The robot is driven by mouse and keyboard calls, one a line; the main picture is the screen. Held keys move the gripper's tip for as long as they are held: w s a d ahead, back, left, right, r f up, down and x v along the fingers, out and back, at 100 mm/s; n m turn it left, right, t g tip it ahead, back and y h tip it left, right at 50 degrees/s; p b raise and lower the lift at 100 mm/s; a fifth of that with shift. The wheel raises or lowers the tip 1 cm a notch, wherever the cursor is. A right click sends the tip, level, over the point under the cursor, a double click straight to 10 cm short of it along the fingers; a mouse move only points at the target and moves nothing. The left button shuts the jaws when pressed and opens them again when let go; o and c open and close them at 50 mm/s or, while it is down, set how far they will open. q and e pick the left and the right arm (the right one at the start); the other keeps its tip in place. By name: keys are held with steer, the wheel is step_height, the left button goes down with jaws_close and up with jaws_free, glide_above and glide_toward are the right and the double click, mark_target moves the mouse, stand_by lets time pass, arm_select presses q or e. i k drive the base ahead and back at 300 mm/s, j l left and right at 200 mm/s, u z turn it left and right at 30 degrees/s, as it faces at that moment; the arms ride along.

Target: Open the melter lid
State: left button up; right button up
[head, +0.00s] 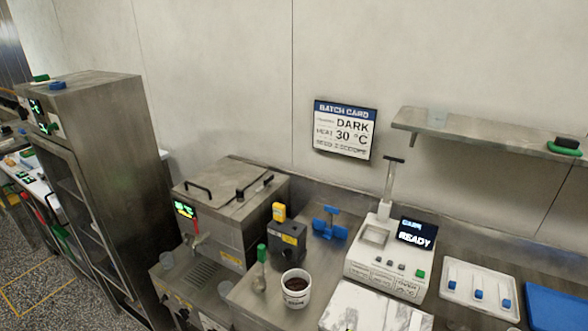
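The melter (217,236) is a steel box in the middle of the head view, with a lit green and yellow display on its left front. Its flat lid (222,196) is shut and lies level on top. A tap sticks out of the melter's front. Neither of my grippers is in view.
A tall steel cabinet (105,180) stands at the left. Right of the melter are a dark box with a yellow top (287,240), a blue fixture (328,224), a white tub (296,288) and a white machine reading READY (388,258). A wall shelf (480,131) is above right.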

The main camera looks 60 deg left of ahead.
mark_target(214, 186)
steer(key=u, duration=2.7)
steer(key=i+j+z, duration=0.35)
steer(key=j, duration=0.4)
steer(key=i+j+z, duration=0.2)
steer(key=i+j, duration=0.15)
